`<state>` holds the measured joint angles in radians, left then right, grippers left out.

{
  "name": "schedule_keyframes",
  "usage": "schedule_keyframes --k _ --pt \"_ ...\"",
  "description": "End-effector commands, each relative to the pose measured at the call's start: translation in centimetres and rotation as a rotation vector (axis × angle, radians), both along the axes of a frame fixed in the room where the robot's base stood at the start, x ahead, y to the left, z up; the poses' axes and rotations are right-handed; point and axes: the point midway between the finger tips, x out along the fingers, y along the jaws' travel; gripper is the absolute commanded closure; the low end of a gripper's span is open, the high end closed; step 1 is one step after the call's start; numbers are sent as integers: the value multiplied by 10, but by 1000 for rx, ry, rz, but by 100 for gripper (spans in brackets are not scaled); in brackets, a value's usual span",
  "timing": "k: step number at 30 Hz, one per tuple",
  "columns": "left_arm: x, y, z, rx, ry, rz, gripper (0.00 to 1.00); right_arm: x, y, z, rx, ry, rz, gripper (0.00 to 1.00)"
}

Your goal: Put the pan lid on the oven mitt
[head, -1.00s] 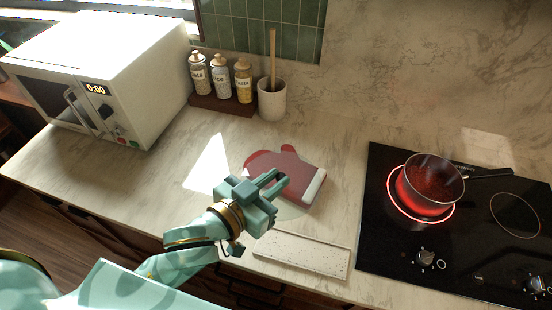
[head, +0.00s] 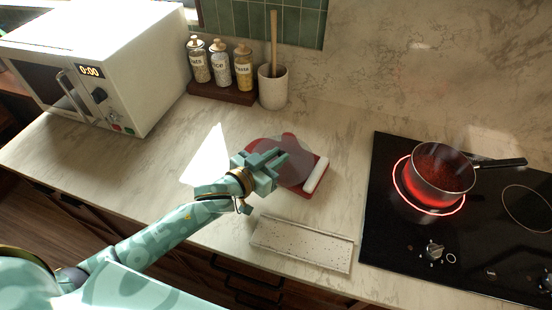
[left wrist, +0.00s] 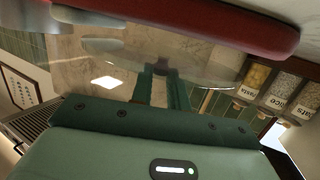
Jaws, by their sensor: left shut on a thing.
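The clear glass pan lid (head: 298,170) shows as a pale disc over the red oven mitt (head: 316,175), whose white cuff faces right. My left gripper (head: 279,158) is shut on the lid near its middle. In the left wrist view, tilted and upside down, the fingers (left wrist: 161,72) meet at the lid's knob, and the lid (left wrist: 205,68) spreads around them. The mitt (left wrist: 200,20) crosses the top of that view, close to the lid. I cannot tell whether lid and mitt touch. My right gripper is not in view.
A speckled white tray (head: 300,244) lies near the counter's front edge. A pan (head: 442,172) sits on a glowing burner of the black cooktop (head: 400,262) at right. Jars (head: 220,65), a utensil crock (head: 272,88) and a microwave (head: 110,65) stand behind and left.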

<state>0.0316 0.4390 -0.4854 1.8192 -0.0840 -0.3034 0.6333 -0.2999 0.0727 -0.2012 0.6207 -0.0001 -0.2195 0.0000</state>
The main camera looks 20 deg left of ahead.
Motion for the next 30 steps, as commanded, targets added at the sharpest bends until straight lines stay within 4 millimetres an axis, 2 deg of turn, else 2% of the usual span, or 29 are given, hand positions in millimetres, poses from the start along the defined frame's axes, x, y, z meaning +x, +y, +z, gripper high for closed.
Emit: schedule_keyframes --k 6,21,22,24,30 --pt "0 0 2 -2 -4 0 100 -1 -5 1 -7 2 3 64" --pt "-1 0 -13 1 3 0 100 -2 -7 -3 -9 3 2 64" --pt "-1 0 -14 2 5 0 75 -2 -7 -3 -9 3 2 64" --pt "-2 0 -15 3 7 0 61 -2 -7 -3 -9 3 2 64" --pt "-3 -1 -17 4 12 -1 61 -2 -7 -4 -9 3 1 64"
